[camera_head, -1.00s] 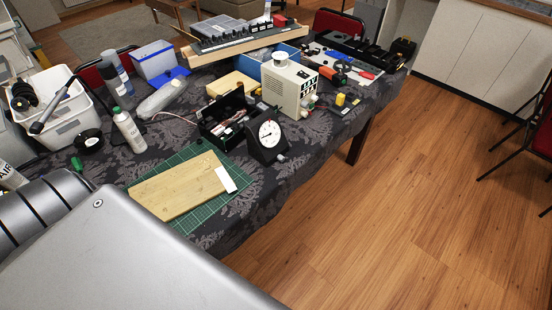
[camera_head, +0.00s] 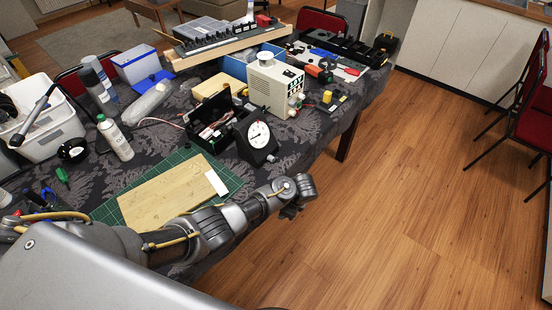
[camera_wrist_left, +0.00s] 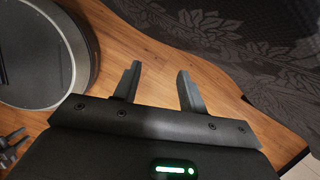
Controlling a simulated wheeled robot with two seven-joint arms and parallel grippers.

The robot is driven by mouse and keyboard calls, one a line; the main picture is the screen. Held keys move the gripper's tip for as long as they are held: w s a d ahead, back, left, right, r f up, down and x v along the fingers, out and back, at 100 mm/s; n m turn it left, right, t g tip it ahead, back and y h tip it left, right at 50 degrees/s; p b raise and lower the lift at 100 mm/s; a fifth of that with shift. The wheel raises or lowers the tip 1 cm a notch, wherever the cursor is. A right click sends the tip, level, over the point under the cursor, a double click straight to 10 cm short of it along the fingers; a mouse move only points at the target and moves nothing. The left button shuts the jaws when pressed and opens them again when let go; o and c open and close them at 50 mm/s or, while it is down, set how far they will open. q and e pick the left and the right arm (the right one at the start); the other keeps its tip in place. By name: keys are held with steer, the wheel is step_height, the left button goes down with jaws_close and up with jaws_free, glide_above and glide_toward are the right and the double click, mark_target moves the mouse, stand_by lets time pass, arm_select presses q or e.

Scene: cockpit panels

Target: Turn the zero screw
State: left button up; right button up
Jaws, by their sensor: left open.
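A black instrument with a round white dial (camera_head: 257,135) stands on the table near its right edge, its face towards me. A small light knob (camera_head: 271,158) sits at its lower right; I cannot tell if this is the zero screw. My left arm reaches in from the left across the table's front edge. My left gripper (camera_head: 292,210) is past that edge, nearer to me than the instrument and apart from it. In the left wrist view its two fingers (camera_wrist_left: 157,82) are spread with nothing between them.
The patterned tablecloth (camera_wrist_left: 260,50) hangs close to the left gripper. A wooden board (camera_head: 160,195) on a green mat lies left of the instrument. An open black box (camera_head: 208,122) and a cream power unit (camera_head: 275,87) stand behind it.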

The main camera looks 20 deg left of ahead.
mark_target(273, 159)
arm_select(q)
steer(key=w+r+m+t+y, duration=0.15)
steer(key=w+r, duration=0.25)
steer(key=r, duration=0.6)
steer(key=w+r+m+t+y, duration=0.1)
steer(key=w+r+m+y, duration=0.25)
steer(key=r, duration=0.75)
steer(key=shift+n, duration=0.3)
steer(key=b+x, duration=0.1)
steer(key=x, duration=0.2)
steer(key=b+x, duration=0.2)
steer(key=x, duration=0.1)
steer(key=b+x, duration=0.2)
steer(key=x, duration=0.2)
steer(key=shift+w+d+f, duration=0.15)
steer(key=shift+w+f, duration=0.05)
steer(key=shift+w, duration=0.15)
steer(key=shift+w+a+f, duration=0.15)
steer(key=shift+a+f, duration=0.15)
steer(key=shift+f, duration=0.05)
steer(key=c, duration=0.9)
steer(key=shift+a+r, duration=0.1)
steer(key=shift+r, duration=0.05)
jaws_close()
steer(key=shift+n+t+h+p, duration=0.3)
steer(key=shift+t+p, duration=0.05)
steer(key=shift+p, duration=0.2)
